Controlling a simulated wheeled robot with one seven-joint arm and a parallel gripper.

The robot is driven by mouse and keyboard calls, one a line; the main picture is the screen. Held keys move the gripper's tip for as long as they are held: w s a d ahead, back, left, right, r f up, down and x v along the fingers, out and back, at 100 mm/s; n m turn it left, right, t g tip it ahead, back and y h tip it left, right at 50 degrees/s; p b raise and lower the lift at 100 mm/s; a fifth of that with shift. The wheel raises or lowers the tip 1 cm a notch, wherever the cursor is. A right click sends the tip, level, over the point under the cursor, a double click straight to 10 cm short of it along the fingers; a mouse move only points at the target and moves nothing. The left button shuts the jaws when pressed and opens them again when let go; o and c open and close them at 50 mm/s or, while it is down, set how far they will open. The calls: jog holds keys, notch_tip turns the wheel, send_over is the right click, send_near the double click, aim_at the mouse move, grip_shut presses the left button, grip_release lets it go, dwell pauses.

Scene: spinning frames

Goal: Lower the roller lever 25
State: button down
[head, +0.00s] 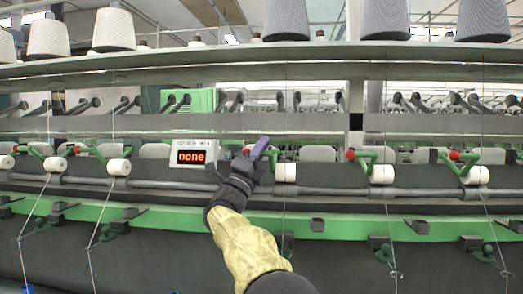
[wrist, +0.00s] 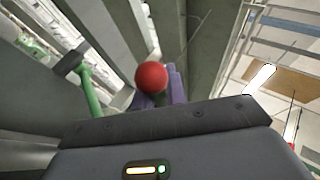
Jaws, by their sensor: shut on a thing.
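My gripper (head: 261,146) is at the middle of the spinning frame in the head view, its purple fingers reaching up to a green roller lever (head: 274,158). In the wrist view the lever's red ball knob (wrist: 151,77) is at the purple fingers of my gripper (wrist: 166,88), which are shut on it. Part of the knob and most of the lever are hidden by my gripper and wrist. A white roller (head: 286,172) sits just right of my gripper. No number 25 can be read on the lever.
Other levers with red knobs, such as one at the right (head: 351,155), line the rail. Yarn cones (head: 113,30) stand on the shelf above. Thin threads hang down in front.

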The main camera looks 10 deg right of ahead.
jog(key=shift+f, duration=0.25)
jog(key=c, duration=1.4)
grip_release()
jog(key=shift+r, duration=0.1)
jog(key=shift+c, duration=0.2)
jog(key=shift+s, duration=0.1)
jog(key=b+v, duration=0.4)
jog(key=v, duration=1.3)
jog(key=shift+s+a, duration=0.15)
jog(key=shift+a, duration=0.1)
